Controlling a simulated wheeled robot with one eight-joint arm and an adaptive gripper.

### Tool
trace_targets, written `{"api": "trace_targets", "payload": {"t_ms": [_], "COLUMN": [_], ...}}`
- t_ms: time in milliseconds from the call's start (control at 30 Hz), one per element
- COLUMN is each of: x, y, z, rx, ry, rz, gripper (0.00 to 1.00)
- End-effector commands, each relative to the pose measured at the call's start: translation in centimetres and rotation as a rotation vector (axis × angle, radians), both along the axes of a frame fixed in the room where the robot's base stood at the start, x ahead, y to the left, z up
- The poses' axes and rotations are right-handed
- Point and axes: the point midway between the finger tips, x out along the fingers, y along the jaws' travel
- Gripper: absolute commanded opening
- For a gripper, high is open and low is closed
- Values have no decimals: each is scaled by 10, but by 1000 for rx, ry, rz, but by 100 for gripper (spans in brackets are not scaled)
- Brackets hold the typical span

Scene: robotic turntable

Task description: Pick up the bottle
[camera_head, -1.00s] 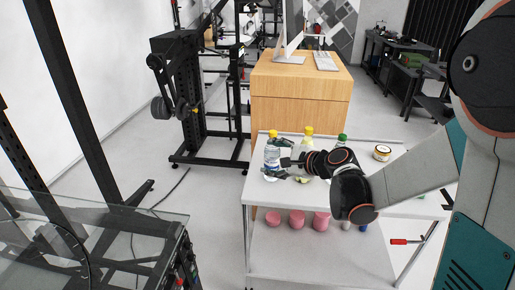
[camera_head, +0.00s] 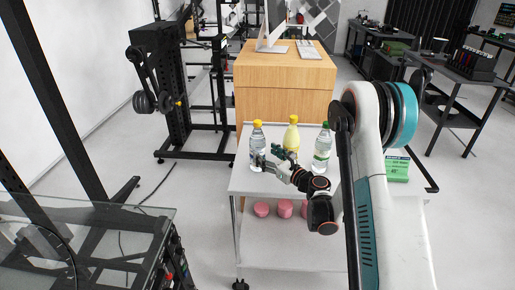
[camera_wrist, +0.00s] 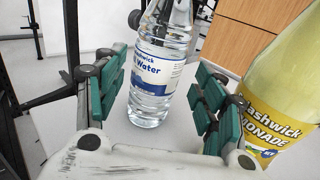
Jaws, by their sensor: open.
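A clear water bottle (camera_head: 257,147) with a yellow cap stands upright at the left of the white cart top. A yellow lemonade bottle (camera_head: 291,138) and a clear bottle with a green cap (camera_head: 322,150) stand to its right. My gripper (camera_head: 270,158) is open, close in front of the water bottle. In the wrist view the water bottle (camera_wrist: 155,75) shows between the green finger pads of my gripper (camera_wrist: 160,80), with gaps at both sides. The lemonade bottle (camera_wrist: 280,95) is close beyond the right finger. The water bottle's cap is out of the wrist view.
The white cart (camera_head: 240,183) has pink items (camera_head: 262,209) on its lower shelf. A wooden cabinet (camera_head: 285,92) stands behind it. A green box (camera_head: 397,168) is right of my arm. A glass-topped table (camera_head: 90,235) is at front left.

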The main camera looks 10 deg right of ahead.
Motion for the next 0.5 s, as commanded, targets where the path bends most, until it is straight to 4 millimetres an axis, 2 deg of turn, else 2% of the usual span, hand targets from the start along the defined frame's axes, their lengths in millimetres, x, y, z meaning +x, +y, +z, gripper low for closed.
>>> {"api": "trace_targets", "payload": {"t_ms": [200, 500], "x": [32, 52], "y": [16, 27], "z": [-4, -4], "rx": [-2, -3], "ry": [0, 0], "rz": [2, 2], "gripper": [64, 64]}}
